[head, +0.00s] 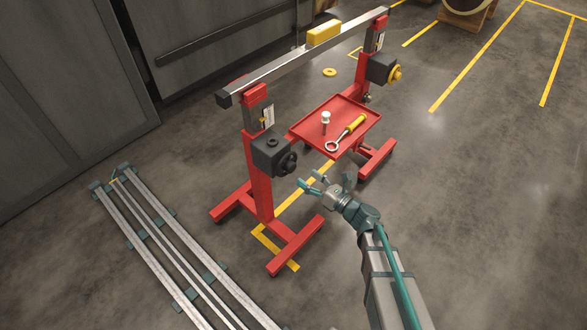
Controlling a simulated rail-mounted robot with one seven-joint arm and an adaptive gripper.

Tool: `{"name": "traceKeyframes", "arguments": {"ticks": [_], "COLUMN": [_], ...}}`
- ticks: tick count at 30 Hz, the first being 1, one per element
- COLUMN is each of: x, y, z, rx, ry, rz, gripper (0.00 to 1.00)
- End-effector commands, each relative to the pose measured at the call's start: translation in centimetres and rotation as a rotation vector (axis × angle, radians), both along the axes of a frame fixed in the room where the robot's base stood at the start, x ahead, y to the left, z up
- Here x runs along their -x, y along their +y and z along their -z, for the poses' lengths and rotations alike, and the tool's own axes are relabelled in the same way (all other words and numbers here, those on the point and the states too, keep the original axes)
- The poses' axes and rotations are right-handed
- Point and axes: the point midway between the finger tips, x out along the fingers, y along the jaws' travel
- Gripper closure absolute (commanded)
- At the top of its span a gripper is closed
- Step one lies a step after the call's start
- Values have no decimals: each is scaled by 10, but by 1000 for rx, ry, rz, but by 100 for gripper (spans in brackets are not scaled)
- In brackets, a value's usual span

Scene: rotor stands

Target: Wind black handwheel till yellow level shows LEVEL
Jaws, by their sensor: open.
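A black handwheel (287,163) is on the dark gearbox (270,153) of the near red stand post. A yellow level (323,32) lies on the silver beam (300,50) that spans the two red posts; its reading is too small to see. My gripper (313,185) is open and empty, in front of the near post. It is a little right of and below the black handwheel, and apart from it. A yellow handwheel (395,74) is on the gearbox of the far post.
A red tray (308,131) between the posts holds a yellow-handled tool (347,131) and a white-topped piece (326,119). A yellow disc (329,72) lies on the floor. Rails (165,255) run at lower left. Grey cabinets stand behind. Floor at right is clear.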

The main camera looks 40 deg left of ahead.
Motion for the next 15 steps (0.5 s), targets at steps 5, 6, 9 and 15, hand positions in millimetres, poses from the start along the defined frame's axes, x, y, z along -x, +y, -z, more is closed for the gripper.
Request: {"name": "traceKeyframes", "arguments": {"ticks": [5,6,9,15], "x": [-4,-5,-6,-7], "y": [35,41,54,69], "z": [1,1,1,0], "rx": [1,0,0,1], "ry": [-1,-1,-1,-2], "rz": [-3,-3,-2,-1], "gripper": [32,32,32,32]}}
